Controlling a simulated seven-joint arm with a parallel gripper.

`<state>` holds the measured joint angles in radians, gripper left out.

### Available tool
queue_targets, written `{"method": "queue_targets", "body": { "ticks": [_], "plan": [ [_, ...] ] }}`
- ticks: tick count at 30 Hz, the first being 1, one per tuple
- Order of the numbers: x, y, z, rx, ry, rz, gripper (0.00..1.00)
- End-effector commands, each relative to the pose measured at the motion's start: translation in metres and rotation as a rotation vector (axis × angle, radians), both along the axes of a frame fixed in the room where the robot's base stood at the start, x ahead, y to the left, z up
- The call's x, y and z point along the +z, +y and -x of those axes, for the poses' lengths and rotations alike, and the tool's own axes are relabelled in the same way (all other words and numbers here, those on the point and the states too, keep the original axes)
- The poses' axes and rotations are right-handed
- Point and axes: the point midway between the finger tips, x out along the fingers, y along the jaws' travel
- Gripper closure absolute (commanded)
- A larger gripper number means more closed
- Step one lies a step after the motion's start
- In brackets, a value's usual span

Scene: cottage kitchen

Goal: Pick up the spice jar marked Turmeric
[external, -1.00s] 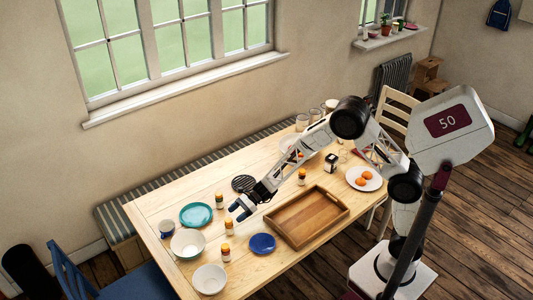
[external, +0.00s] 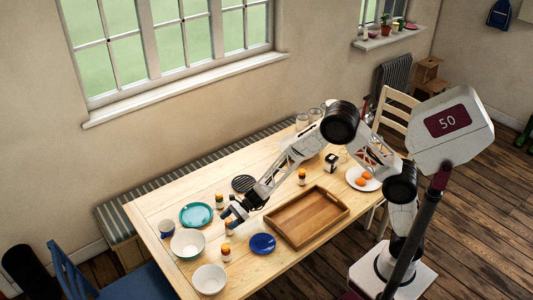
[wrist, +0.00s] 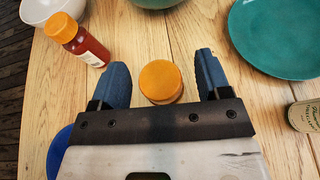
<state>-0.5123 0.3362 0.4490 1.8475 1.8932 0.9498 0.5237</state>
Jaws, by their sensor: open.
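My gripper (external: 230,217) is open over the left part of the table, pointing down. In the wrist view its two blue fingers (wrist: 161,62) stand on either side of a jar with an orange lid (wrist: 160,80), seen from above; its label is hidden. This jar is partly covered by the gripper in the external view (external: 228,230). A second orange-lidded jar with red contents (wrist: 83,43) stands outside the left finger; it also shows in the external view (external: 226,253). A third jar (wrist: 305,115) is cut off at the right edge, its label unreadable. No label reads clearly as Turmeric.
A teal plate (wrist: 275,45), a white bowl (external: 209,279), a teal-sided bowl (external: 187,243) and a blue plate (external: 262,243) surround the jars. A wooden tray (external: 305,240) lies to the right. Another jar (external: 301,177) stands behind the tray.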

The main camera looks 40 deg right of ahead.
Motion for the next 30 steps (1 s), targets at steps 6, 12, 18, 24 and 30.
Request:
{"method": "queue_targets", "body": {
  "ticks": [6, 12, 18, 24, 30],
  "plan": [
    [0.0000, 0.0001, -0.0002, 0.000, 0.000, 0.000, 0.30],
    [0.0000, -0.0001, -0.0002, 0.000, 0.000, 0.000, 0.30],
    [-0.0001, -0.0001, -0.0002, 0.000, 0.000, 0.000, 0.43],
    [-0.0001, -0.0001, -0.0002, 0.000, 0.000, 0.000, 0.74],
    [0.0003, -0.0001, -0.0003, 0.000, 0.000, 0.000, 1.00]
  ]
}}
